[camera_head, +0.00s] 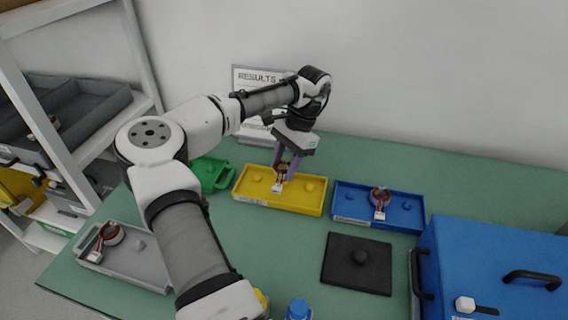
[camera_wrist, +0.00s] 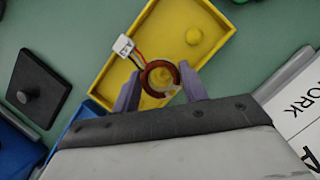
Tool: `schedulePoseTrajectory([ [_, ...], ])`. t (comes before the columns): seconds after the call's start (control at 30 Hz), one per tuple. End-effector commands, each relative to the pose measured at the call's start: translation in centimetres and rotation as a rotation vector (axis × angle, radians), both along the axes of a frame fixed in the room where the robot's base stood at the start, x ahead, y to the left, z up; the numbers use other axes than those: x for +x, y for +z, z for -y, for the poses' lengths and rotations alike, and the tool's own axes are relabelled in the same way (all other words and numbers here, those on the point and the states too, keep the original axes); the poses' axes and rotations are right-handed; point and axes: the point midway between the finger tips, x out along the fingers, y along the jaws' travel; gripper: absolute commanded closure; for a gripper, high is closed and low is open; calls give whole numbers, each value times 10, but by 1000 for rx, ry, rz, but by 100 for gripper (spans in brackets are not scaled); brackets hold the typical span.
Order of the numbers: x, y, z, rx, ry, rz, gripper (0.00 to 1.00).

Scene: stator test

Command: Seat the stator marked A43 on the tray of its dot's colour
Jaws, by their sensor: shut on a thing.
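My gripper (camera_head: 284,166) reaches down over the yellow tray (camera_head: 243,195), its purple fingers shut on a copper-coloured ring stator (camera_head: 281,172). In the wrist view my gripper (camera_wrist: 161,92) has one finger on each side of the stator (camera_wrist: 147,78), and yellow shows through its ring. Its wires and white connector (camera_wrist: 123,46) hang over the yellow tray (camera_wrist: 107,88). A round yellow peg (camera_wrist: 194,36) stands bare beside it. I cannot tell whether the stator touches the tray. No A43 mark or dot is readable.
A blue tray (camera_head: 408,223) holds another stator (camera_head: 380,195); a grey tray (camera_head: 140,272) holds one too (camera_head: 112,233). A green tray (camera_head: 209,174) is partly behind my arm. A black plate with a knob (camera_head: 343,276) and a large blue box (camera_head: 500,250) stand at front right.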

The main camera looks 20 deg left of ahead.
Motion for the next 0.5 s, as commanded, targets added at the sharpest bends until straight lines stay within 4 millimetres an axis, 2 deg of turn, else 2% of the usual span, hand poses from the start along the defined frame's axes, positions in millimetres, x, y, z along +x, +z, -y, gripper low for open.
schedulePoseTrajectory([
  [0.5, 0, -4, 0, -1, 0, 1, 83],
])
